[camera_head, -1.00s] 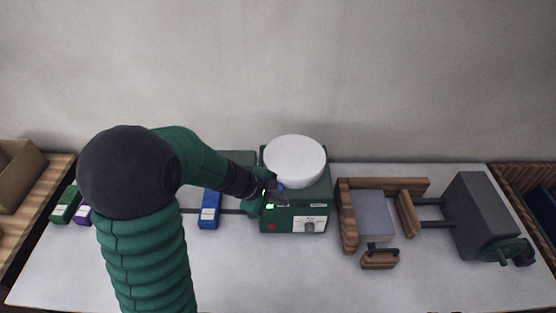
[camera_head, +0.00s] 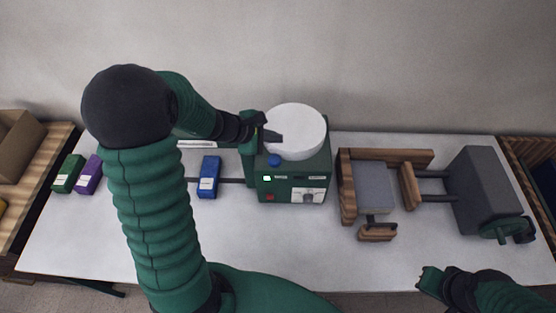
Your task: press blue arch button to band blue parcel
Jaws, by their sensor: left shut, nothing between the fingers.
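The blue button (camera_head: 274,160) sits on the front left of a green machine (camera_head: 318,170) with a white round drum (camera_head: 299,132) on top. The blue parcel (camera_head: 208,184) lies on a dark rail left of the machine and carries a white label. My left gripper (camera_head: 274,137) is shut and empty, just above and behind the button in the picture, in front of the drum's left side. A gap shows between its tip and the button. My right gripper (camera_head: 428,278) is low at the right, over the table's front edge; its fingers are unclear.
A green block (camera_head: 67,175) and a purple block (camera_head: 88,176) lie at the left. A wooden-framed press with a grey plate (camera_head: 372,187) and a grey box (camera_head: 484,190) stand at the right. The table front (camera_head: 250,255) is partly clear.

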